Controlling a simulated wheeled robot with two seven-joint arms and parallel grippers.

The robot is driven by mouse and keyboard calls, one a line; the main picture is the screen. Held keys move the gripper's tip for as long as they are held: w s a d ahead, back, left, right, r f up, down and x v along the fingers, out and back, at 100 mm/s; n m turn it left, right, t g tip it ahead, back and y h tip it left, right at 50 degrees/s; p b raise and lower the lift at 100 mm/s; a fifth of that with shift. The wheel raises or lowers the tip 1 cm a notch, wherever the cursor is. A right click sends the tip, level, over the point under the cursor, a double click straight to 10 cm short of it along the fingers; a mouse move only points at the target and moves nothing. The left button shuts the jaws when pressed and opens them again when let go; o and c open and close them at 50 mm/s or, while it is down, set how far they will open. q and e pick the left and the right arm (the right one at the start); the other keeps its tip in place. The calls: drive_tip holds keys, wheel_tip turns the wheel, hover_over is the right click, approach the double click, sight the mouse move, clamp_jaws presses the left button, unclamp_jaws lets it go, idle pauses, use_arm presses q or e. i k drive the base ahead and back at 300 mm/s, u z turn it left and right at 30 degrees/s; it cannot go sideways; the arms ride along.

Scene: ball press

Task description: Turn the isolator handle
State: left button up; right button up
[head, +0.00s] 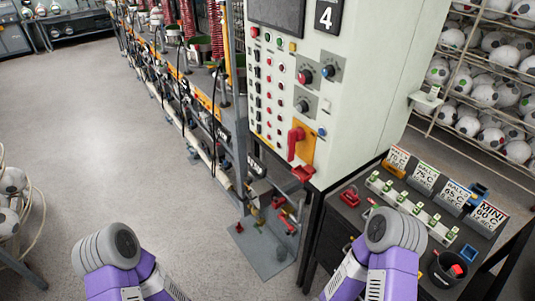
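The isolator handle (294,144) is a red lever on a yellow plate (307,151), low on the front of the pale control cabinet (372,85). The handle stands roughly upright, with its long part pointing down. Parts of my purple and grey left arm show at the lower left, and parts of my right arm at the lower right, below the cabinet. Both arms are apart from the handle. Neither gripper's fingers can be seen.
A dark bench (330,235) right of the cabinet holds ball-label cards (426,176), a white strip of green-marked pieces (411,208), a red padlock-like item (349,197) and a black cup (447,269). Ball racks (484,95) stand behind.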

sight(298, 135)
drive_tip(key=u, duration=0.3)
drive_tip(key=k, duration=0.8)
drive_tip(key=u, duration=1.2)
drive_tip(key=i, duration=1.3)
drive_tip(key=z, duration=1)
drive_tip(key=i, duration=0.75)
drive_tip(key=z, duration=0.8)
